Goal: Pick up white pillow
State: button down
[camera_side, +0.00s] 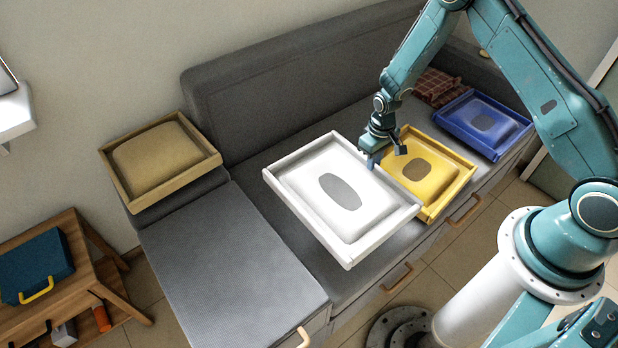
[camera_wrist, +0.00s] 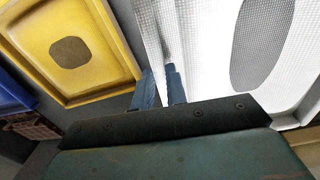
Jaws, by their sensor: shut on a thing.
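The white pillow (camera_side: 312,198), with a grey oval on its middle, lies in a white tray-like frame (camera_side: 303,219) over the grey sofa seat. My gripper (camera_side: 372,162) is shut on the frame's right edge, beside the yellow pillow. The frame looks raised above the seat, its near corner reaching out toward the sofa's front edge. In the wrist view the gripper fingers (camera_wrist: 160,90) sit either side of the white wall (camera_wrist: 150,40). The white pillow (camera_wrist: 215,55) fills the right of that view, partly cut off.
A yellow pillow (camera_side: 410,176) in a yellow frame is close on the right, with a blue one (camera_side: 468,116) beyond. A tan pillow (camera_side: 155,152) in a frame is at left. The grey chaise seat (camera_side: 225,250) is clear. The sofa backrest (camera_side: 270,90) stands behind.

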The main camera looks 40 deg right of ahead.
jog(key=shift+r, duration=1.75)
jog(key=shift+r, duration=4.45)
jog(key=shift+f, duration=4.6)
jog(key=shift+r, duration=0.2)
